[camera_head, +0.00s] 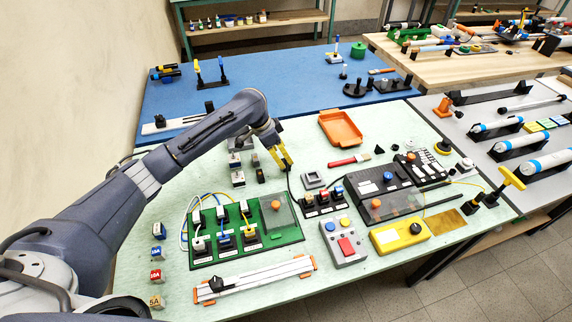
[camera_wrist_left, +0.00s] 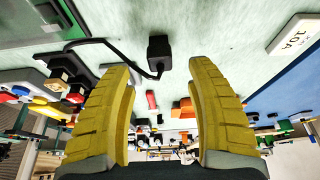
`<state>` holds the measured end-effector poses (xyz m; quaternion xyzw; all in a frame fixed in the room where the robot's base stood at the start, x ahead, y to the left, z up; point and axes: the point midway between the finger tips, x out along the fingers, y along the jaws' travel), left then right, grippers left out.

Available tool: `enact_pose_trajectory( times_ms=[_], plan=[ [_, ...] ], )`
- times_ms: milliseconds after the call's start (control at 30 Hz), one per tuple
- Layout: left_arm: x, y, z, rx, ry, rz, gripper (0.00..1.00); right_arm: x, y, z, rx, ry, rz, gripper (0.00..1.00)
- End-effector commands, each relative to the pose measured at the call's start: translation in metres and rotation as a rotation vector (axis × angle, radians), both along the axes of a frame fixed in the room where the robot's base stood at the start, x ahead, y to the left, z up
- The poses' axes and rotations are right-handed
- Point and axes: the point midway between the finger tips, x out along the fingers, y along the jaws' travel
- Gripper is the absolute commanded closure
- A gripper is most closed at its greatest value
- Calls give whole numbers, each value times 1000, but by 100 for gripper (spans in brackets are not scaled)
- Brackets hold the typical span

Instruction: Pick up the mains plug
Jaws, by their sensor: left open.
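The black mains plug (camera_wrist_left: 160,48) lies on the pale green mat in the left wrist view, with its black cable (camera_wrist_left: 110,42) curving off to the left. It is ahead of my left gripper (camera_wrist_left: 160,72), roughly centred between the two yellow fingers and apart from both. The fingers are spread with nothing between them. In the head view my left gripper (camera_head: 286,164) hangs over the mat's middle, and I cannot clearly make out the plug there. The cable (camera_head: 290,185) runs down from near the fingertips to a black socket strip (camera_head: 323,203). My right gripper does not show.
A green wiring board (camera_head: 290,237) stands in front, left of the strip. A white 10A block (camera_wrist_left: 293,36) shows at upper right in the wrist view.

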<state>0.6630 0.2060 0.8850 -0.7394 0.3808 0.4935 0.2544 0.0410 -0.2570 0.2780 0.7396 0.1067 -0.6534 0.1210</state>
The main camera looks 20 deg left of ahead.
Motion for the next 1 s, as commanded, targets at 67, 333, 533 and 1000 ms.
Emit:
enact_pose_trajectory(
  times_ms=[67, 333, 533, 1000],
  plan=[
    [1, -4, -11, -2, 4, -1, 44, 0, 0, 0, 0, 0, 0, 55],
    [8, -12, -38, -1, 3, 0, 44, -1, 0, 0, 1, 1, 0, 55],
    [10, -13, -43, 0, 1, 0, 44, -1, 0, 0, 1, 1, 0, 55],
    [10, -13, -43, 0, 1, 0, 76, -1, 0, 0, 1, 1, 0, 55]
  ],
)
